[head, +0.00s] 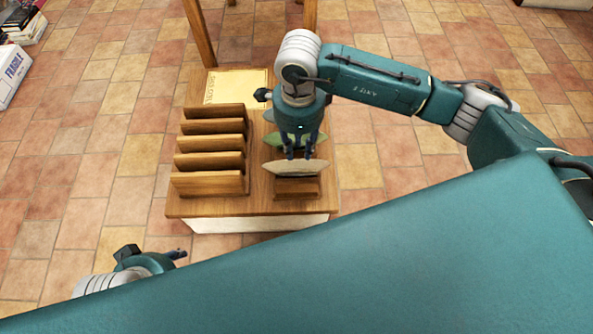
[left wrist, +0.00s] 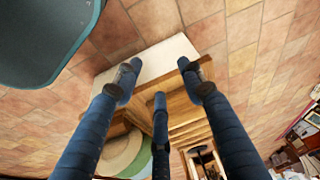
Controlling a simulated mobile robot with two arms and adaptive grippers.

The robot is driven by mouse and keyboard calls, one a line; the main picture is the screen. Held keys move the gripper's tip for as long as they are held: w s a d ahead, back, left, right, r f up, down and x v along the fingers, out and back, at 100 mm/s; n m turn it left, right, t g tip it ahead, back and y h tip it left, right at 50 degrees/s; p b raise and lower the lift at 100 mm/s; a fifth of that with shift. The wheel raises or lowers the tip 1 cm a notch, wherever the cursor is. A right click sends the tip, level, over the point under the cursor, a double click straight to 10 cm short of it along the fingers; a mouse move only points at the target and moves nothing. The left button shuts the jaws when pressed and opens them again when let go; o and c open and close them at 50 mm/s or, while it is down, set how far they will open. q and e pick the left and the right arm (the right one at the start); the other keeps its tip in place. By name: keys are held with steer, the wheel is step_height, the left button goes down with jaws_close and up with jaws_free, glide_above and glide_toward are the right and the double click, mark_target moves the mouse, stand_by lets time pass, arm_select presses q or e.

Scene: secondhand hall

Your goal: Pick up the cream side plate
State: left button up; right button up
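The cream side plate (head: 296,168) stands on edge in the front of the right-hand wooden rack (head: 297,189) on the small table. Green plates (head: 288,138) stand behind it. My right gripper (head: 301,153) points down over this rack, its fingertips at the cream plate's upper edge; whether they are closed on it is unclear. My left gripper (head: 176,257) is low at the front left, off the table, partly hidden by my body. In the left wrist view its fingers (left wrist: 160,85) are spread and empty, with the cream plate (left wrist: 118,152) beyond them.
A slotted wooden rack (head: 211,150) without plates stands left of the plates. A cream printed sheet (head: 238,87) lies at the back of the wooden table (head: 219,207). A wooden chair or frame (head: 201,33) rises behind. Tiled floor on the left is clear; a white box (head: 12,73) sits far left.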

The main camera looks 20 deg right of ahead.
mark_target(297, 161)
steer(key=shift+f, duration=0.5)
steer(key=f, duration=0.3)
steer(key=f+b, duration=0.1)
steer(key=shift+s+a+f, duration=0.15)
steer(key=shift+a+f, duration=0.1)
steer(key=shift+a, duration=0.05)
steer(key=shift+f, duration=0.2)
arm_select(q)
steer(key=w+d+r+t, duration=0.1)
steer(key=w+t, duration=0.1)
steer(key=w, duration=0.4)
steer(key=shift+d+t+h, duration=0.3)
steer(key=shift+d, duration=0.05)
steer(key=shift+r, duration=0.1)
arm_select(e)
jaws_close()
steer(key=shift+r, duration=0.1)
